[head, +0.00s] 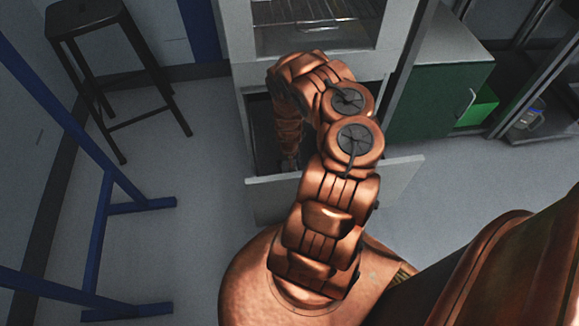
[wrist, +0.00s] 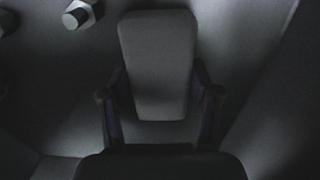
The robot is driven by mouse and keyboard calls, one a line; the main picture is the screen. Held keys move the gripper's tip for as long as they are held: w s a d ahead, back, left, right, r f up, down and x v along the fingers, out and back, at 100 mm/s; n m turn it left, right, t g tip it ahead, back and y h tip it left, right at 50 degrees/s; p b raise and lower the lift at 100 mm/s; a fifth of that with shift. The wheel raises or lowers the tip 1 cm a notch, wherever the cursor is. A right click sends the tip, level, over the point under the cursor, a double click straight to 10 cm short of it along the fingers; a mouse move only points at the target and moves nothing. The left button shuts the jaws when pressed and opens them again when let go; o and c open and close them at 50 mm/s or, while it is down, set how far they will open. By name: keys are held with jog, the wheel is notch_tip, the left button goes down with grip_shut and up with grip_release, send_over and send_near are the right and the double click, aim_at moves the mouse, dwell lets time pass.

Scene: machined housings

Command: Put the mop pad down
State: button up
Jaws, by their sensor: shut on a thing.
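The mop pad (wrist: 158,58) is a grey, rounded rectangular block in the middle of the wrist view. My gripper (wrist: 160,96) is shut on it, with one dark finger on each side of its near part. The pad points away from the gripper. It is inside or just above the open drawer (head: 268,200), but the dim light does not show whether it touches the drawer floor. In the head view my arm reaches down into the drawer and hides the pad.
Hex-headed metal parts (wrist: 78,16) lie at the upper left of the wrist view. A white cabinet with a glass window (head: 312,22) stands above the drawer. A green cabinet (head: 432,100) is to the right, a black stool (head: 84,18) and blue frame (head: 104,215) to the left.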

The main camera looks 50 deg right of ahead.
jog(key=shift+f, duration=0.2)
jog(key=o, duration=1)
jog(key=shift+r, duration=0.1)
